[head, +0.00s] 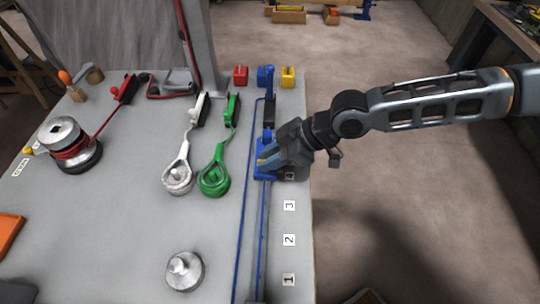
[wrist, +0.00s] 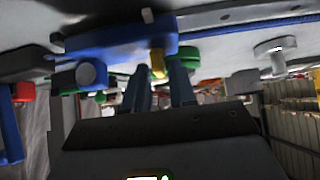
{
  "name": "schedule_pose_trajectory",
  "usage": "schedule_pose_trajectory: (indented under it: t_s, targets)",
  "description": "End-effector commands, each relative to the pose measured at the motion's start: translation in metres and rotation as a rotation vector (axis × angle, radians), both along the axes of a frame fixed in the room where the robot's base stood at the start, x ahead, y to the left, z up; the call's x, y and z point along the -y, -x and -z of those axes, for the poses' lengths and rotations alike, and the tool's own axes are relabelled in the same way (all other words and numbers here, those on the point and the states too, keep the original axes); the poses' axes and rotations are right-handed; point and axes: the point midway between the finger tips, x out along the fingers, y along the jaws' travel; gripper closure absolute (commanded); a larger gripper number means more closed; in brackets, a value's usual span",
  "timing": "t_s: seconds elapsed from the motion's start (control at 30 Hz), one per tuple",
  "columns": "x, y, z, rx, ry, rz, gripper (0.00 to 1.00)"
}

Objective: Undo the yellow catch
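The yellow catch (wrist: 157,63) is a small tab on the edge of a long blue block (wrist: 115,42) in the wrist view. In the head view the catch (head: 261,162) is a small yellow spot on the blue block (head: 262,174), partly covered by my gripper (head: 271,158). In the wrist view my gripper (wrist: 160,75) has its two fingers apart, with the catch in line with the gap between their tips. I cannot tell whether either finger touches it. How far the catch is turned is unclear.
Blue lines (head: 240,225) run along the bench's right side. A green looped line (head: 214,177) and a white one (head: 178,175) lie left of my gripper. Red (head: 240,75), blue (head: 265,75) and yellow (head: 288,77) blocks stand at the back. A metal post (head: 184,270) stands in front.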

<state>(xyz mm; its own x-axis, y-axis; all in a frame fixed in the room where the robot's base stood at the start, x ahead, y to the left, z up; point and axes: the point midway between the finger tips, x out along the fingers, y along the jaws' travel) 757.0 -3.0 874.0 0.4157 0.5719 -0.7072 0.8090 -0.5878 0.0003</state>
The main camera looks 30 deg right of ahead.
Motion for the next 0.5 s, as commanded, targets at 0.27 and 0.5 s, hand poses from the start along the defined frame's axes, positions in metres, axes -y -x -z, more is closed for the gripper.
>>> schedule_pose_trajectory:
  t_s: [0.27, 0.5]
  targets:
    - [0.0001, 0.0001, -0.0001, 0.000, 0.000, 0.000, 1.00]
    - [0.0003, 0.0004, 0.0008, -0.002, 0.001, -0.001, 1.00]
